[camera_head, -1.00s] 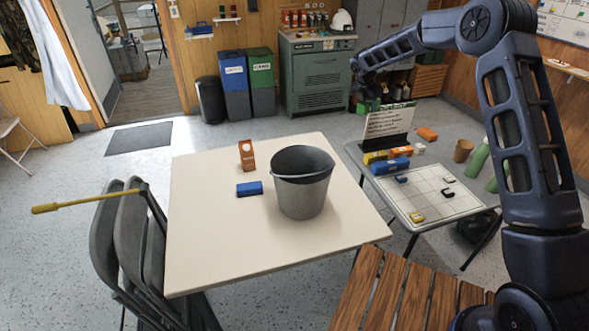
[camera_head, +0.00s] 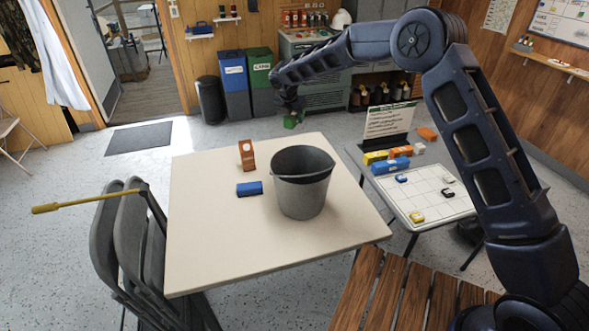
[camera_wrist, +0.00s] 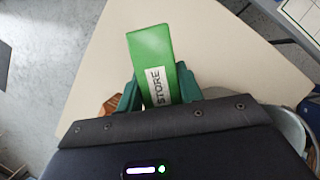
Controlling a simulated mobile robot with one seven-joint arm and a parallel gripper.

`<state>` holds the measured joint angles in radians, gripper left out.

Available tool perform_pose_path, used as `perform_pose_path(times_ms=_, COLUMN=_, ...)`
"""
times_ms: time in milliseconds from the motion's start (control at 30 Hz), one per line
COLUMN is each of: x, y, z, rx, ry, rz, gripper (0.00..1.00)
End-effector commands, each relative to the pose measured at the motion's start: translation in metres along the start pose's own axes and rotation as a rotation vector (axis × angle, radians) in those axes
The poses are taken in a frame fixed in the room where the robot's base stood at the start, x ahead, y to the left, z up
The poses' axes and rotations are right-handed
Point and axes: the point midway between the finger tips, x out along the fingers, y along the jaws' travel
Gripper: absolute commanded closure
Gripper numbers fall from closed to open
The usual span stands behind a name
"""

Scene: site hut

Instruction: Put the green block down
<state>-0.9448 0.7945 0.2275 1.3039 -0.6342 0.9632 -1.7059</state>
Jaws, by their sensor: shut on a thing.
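The green block (camera_head: 290,122) is held by my gripper (camera_head: 290,108) in the air near the far edge of the cream table (camera_head: 215,245). In the wrist view the green block (camera_wrist: 152,62) carries a white label reading "STORE" and sits between the green fingers of my gripper (camera_wrist: 160,90). The table top (camera_wrist: 225,60) lies below it. A blue block (camera_head: 249,189) lies on the table. A grey metal bucket (camera_head: 300,198) stands upright right of it, and an orange-brown carton (camera_head: 246,155) stands behind.
A side table (camera_head: 425,195) at right holds a gridded board, several coloured blocks and a sign (camera_head: 388,122). Folded chairs (camera_head: 125,245) lean at the table's left, with a yellow-handled tool (camera_head: 75,203) above them. The table's left and front areas are clear.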

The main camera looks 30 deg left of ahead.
Motion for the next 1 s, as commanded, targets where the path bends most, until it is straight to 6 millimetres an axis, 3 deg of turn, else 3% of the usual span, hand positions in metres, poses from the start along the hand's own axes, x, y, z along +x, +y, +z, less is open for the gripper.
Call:
perform_pose_path(times_ms=367, x=0.044, y=0.000, z=-0.018, rx=0.000, ry=0.000, rz=0.000, gripper=0.90)
perform_pose_path(times_ms=800, x=0.132, y=-0.001, z=-0.054, rx=0.000, ry=0.000, rz=-0.002, gripper=0.90)
perform_pose_path(times_ms=1000, x=0.163, y=0.000, z=-0.067, rx=0.000, ry=0.000, rz=0.000, gripper=0.90)
